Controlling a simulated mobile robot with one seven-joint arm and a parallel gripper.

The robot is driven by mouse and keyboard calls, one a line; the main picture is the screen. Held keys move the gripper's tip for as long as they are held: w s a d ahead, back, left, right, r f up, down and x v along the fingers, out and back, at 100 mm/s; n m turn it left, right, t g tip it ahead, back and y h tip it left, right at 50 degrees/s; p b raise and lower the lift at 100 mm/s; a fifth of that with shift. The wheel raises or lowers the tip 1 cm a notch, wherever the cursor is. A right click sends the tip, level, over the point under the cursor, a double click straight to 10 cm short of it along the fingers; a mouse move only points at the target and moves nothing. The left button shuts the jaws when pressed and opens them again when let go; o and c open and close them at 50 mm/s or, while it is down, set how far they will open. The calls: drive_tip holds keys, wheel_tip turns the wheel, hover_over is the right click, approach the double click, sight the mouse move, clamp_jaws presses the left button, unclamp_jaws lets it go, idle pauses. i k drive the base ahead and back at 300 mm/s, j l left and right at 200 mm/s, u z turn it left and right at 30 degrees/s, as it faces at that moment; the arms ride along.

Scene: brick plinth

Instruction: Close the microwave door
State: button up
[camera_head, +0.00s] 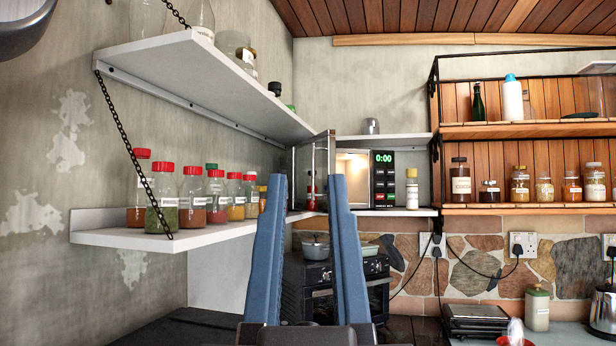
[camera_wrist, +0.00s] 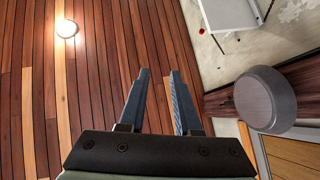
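The microwave (camera_head: 384,180) stands on a white corner shelf in the head view, with a lit interior and a green 0:00 display. Its door (camera_head: 322,152) stands open, swung out to the left of the lit cavity. My gripper (camera_head: 308,178) is in the foreground, its two blue fingers upright and spread apart with nothing between them. The fingers overlap the lower part of the door in the picture; I see no clear contact. In the wrist view my gripper (camera_wrist: 160,75) is also open and empty, against the wooden ceiling; the microwave does not show there.
A white shelf with several red-capped spice jars (camera_head: 192,196) is at left, under an upper shelf (camera_head: 200,75) held by a chain. A small black oven (camera_head: 307,280) stands below the microwave. Wooden shelves (camera_head: 530,130) with bottles and jars are at right.

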sight(314, 158)
drive_tip(key=l, duration=1.35)
drive_tip(key=i+l, duration=0.2)
drive_tip(key=l, duration=0.15)
drive_tip(key=i+l, duration=0.25)
drive_tip(key=i+l+u, duration=0.1)
drive_tip(key=l, duration=0.35)
drive_tip(key=i+l, duration=0.55)
drive_tip(key=l, duration=0.15)
drive_tip(key=i+j, duration=0.45)
drive_tip(key=i, duration=0.15)
drive_tip(key=i+j+u, duration=0.15)
drive_tip(key=i+j, duration=0.25)
drive_tip(key=i, duration=0.2)
